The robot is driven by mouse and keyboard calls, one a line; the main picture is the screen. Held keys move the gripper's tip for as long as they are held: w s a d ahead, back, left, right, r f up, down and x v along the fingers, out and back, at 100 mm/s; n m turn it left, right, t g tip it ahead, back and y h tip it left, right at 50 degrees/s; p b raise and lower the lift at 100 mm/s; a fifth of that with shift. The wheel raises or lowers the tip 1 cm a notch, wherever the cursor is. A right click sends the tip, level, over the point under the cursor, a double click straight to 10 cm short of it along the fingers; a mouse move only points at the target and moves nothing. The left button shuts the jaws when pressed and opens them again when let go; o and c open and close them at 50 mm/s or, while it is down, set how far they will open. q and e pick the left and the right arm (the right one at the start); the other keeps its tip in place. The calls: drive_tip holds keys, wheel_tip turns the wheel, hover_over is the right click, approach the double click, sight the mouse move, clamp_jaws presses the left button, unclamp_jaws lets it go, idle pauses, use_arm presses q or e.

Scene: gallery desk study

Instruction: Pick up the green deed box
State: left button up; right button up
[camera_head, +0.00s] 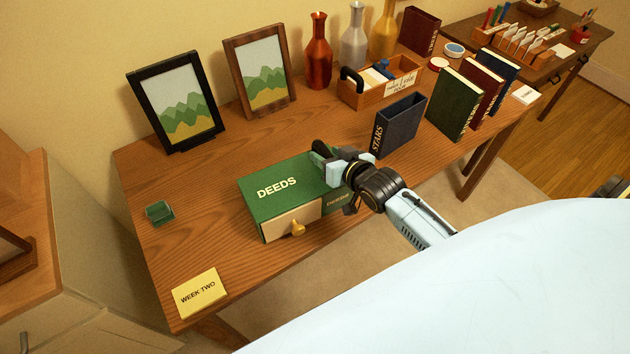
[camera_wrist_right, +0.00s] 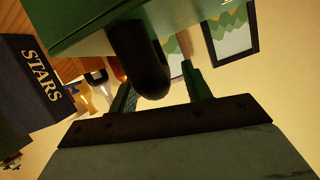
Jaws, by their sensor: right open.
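The green deed box (camera_head: 282,186), lettered DEEDS on its lid, stands on the wooden desk and has a cream front panel with a brass knob (camera_head: 297,229). My right gripper (camera_head: 333,168) is at the box's right end, over the lid's edge, and hides part of it. In the right wrist view the green box (camera_wrist_right: 90,22) fills the top. A dark rounded piece (camera_wrist_right: 143,62), seemingly its handle, lies between the open fingers (camera_wrist_right: 160,84). I cannot tell whether they touch it. My left gripper is not in view.
A dark blue STARS book (camera_head: 399,124) stands right of the box, near my right arm. Picture frames (camera_head: 177,103), vases (camera_head: 319,55) and a wooden caddy (camera_head: 381,91) line the back. A small green block (camera_head: 159,212) and yellow WEEK TWO card (camera_head: 199,293) lie left.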

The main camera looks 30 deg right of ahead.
clamp_jaws()
idle(1.2)
drive_tip(key=shift+r, duration=0.15)
